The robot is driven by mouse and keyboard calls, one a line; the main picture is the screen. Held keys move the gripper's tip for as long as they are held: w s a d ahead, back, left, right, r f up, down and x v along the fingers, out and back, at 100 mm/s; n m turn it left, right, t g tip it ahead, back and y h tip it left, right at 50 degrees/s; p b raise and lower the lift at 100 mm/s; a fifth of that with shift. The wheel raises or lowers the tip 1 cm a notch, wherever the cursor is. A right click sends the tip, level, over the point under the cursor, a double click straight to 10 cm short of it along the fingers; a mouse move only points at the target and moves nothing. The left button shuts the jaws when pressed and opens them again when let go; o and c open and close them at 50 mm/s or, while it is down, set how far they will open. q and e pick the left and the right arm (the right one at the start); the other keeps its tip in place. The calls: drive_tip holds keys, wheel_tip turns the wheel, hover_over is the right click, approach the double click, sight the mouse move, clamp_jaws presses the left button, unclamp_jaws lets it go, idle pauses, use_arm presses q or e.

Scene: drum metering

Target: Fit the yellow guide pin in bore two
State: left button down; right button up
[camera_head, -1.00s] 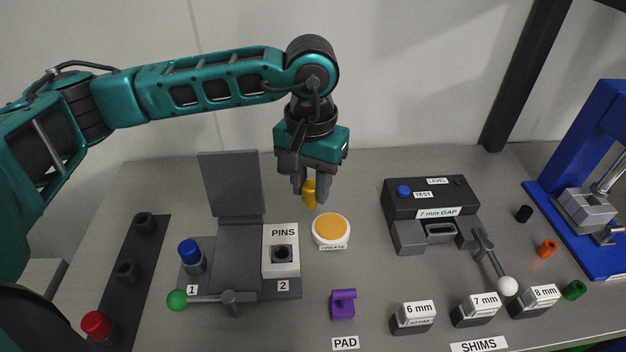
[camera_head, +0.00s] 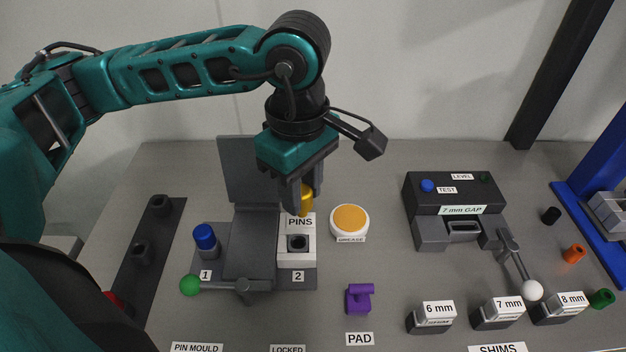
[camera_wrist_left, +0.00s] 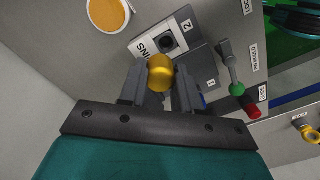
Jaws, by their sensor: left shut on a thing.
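My left gripper (camera_head: 298,200) is shut on the yellow guide pin (camera_head: 305,199). It holds the pin above and behind the white PINS block, at the far side of bore two. The pin (camera_wrist_left: 160,73) also shows between the fingers (camera_wrist_left: 160,88) in the left wrist view. The pin's lower tip is partly hidden by the block's label. A blue pin (camera_head: 205,238) stands at position 1. My right gripper is not in view.
An orange-topped grease pot (camera_head: 349,220) stands right of the block. A green-knobbed lever (camera_head: 190,285) lies in front, and a grey upright plate (camera_head: 240,168) stands behind. A purple pad (camera_head: 359,298) and several shims are further right.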

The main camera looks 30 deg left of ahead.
use_arm(q)
drive_tip(key=shift+s+a+r+n, duration=0.15)
drive_tip(key=shift+s+n, duration=0.15)
drive_tip(key=shift+n, duration=0.3)
drive_tip(key=shift+s+r+n, duration=0.15)
drive_tip(key=shift+s+n, duration=0.1)
drive_tip(key=shift+n, duration=0.35)
drive_tip(key=shift+f+b, duration=0.25)
drive_tip(key=shift+b, duration=0.3)
wheel_tip(320, 180, down, 4)
drive_tip(key=b, duration=0.4)
drive_tip(key=shift+f+b, duration=0.3)
drive_tip(key=shift+b, duration=0.15)
drive_tip(key=shift+f, duration=0.25)
drive_tip(key=shift+f+b, duration=0.1)
drive_tip(key=shift+b, duration=0.3)
